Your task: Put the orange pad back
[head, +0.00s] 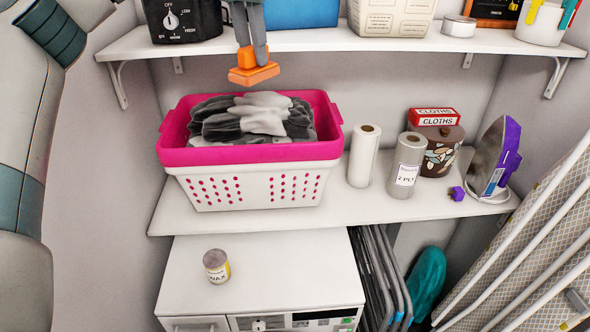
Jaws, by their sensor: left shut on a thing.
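The orange pad (254,76) is a small block with a raised grip on top. My left gripper (253,58) points down from the top of the head view and is shut on the pad's raised part. It holds the pad in front of the upper shelf's edge, above the back rim of the pink and white laundry basket (250,152). The pad looks apart from the basket and the grey cloths (240,115) in it. My right gripper is not in view.
The upper shelf (330,40) holds a black dial box (183,20), a blue box (300,13) and a white tin (458,26). Paper rolls (364,155) and an iron (492,160) stand on the lower shelf. A wax tin (216,265) stands on the white appliance (290,270).

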